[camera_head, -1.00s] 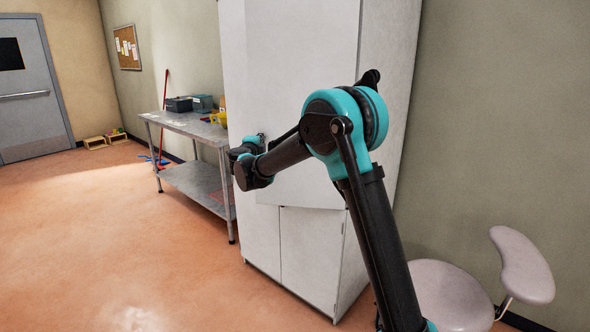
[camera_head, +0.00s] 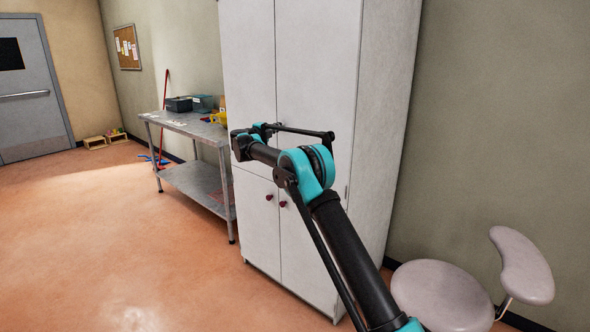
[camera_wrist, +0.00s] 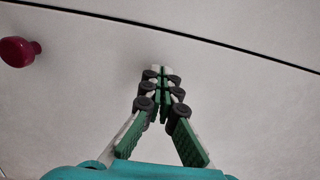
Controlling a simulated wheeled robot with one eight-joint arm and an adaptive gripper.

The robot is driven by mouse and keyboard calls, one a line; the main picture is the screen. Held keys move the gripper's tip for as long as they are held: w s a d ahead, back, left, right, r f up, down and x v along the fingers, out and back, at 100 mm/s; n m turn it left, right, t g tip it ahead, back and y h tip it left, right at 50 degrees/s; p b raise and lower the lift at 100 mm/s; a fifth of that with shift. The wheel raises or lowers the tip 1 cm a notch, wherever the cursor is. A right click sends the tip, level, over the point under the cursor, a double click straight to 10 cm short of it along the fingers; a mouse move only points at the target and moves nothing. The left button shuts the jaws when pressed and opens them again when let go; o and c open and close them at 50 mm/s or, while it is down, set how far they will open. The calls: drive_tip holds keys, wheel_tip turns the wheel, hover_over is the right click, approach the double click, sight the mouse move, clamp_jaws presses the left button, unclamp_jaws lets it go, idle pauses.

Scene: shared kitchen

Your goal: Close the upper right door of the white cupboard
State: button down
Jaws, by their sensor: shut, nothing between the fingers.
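The white cupboard (camera_head: 388,90) stands in the middle of the head view. Its upper right door (camera_head: 315,60) looks flush with the upper left door (camera_head: 247,60), with a thin seam between them. My gripper (camera_wrist: 160,75) is shut and empty in the wrist view, its tips at or very near a white panel; whether they touch is unclear. A dark red knob (camera_wrist: 18,51) sits on that panel to the left, and a dark seam runs across above the tips. In the head view my arm crosses the doors' lower part and the fingertips are hidden.
The lower doors, with two red knobs (camera_head: 283,204), look shut. A metal table (camera_head: 178,125) with boxes stands left of the cupboard. A pale chair (camera_head: 440,292) stands at the right front. The floor (camera_head: 100,240) at left is clear.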

drive_tip(key=shift+w+d+r, duration=0.1)
drive_tip(key=shift+w+d, duration=0.35)
drive_tip(key=shift+w, duration=0.15)
drive_tip(key=shift+w+d, duration=0.1)
drive_tip(key=shift+d, duration=0.1)
drive_tip(key=shift+a, duration=0.1)
drive_tip(key=v, duration=1.2)
drive_tip(key=d+r+n+t+y, duration=0.5)
drive_tip(key=d+r+n+y, duration=0.1)
drive_tip(key=r+n, duration=0.25)
drive_tip(key=s+d+n+y, duration=0.4)
drive_tip(key=s+n+y, duration=0.2)
drive_tip(key=n+y, duration=0.1)
drive_tip(key=s+d+f+n+g+h, duration=0.1)
drive_tip(key=s+d+f+n+g, duration=0.2)
drive_tip(key=s+d+f, duration=0.6)
drive_tip(key=s+d+f+n+g+h, duration=0.1)
drive_tip(key=s+d+f+n+g, duration=0.2)
drive_tip(key=s+d+f+g, duration=0.4)
drive_tip(key=s+d+f+n+g+h, duration=0.1)
drive_tip(key=s+d+f+n+g, duration=0.2)
drive_tip(key=s+f, duration=1.8)
drive_tip(key=s+d+g, duration=0.1)
drive_tip(key=s+d, duration=0.3)
drive_tip(key=s, duration=0.3)
drive_tip(key=s+d+g, duration=0.2)
drive_tip(key=s+d, duration=0.2)
drive_tip(key=s, duration=0.4)
